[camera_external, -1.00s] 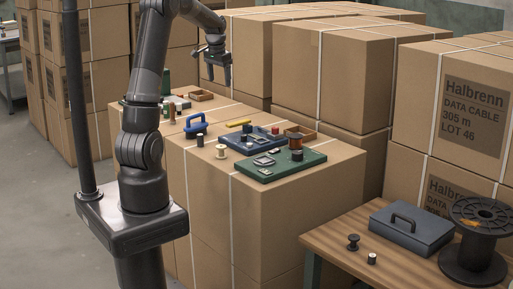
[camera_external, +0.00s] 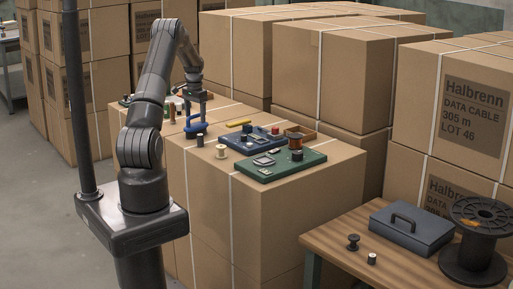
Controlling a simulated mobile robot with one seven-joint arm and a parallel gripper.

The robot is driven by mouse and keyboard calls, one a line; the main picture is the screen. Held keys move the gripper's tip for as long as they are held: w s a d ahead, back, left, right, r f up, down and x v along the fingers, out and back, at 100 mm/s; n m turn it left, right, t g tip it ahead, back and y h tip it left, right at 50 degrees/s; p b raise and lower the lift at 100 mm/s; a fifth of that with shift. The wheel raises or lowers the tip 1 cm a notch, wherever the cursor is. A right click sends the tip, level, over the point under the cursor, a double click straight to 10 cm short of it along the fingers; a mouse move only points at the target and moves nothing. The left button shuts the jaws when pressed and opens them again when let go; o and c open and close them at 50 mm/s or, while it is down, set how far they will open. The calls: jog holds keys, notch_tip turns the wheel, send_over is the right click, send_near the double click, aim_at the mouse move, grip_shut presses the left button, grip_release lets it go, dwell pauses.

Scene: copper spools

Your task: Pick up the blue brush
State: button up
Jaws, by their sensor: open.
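The blue brush (camera_external: 193,130) lies on the cardboard box top towards its left side, with its raised handle partly hidden by my gripper. My gripper (camera_external: 196,108) points down at the brush, with its fingers open and spread around the level of the handle. From this view I cannot tell whether the fingers touch the brush. The brush rests on the box.
A white spool (camera_external: 221,152) and a dark spool (camera_external: 200,140) stand in front of the brush. A yellow bar (camera_external: 240,123), a blue tray (camera_external: 236,141) and a green board (camera_external: 262,172) lie to the right. Small items crowd the back left.

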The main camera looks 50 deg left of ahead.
aim_at(196, 124)
jog(key=shift+f, duration=3.05)
jog(key=shift+c, duration=0.6)
jog(key=shift+r, duration=0.1)
jog(key=c, duration=1)
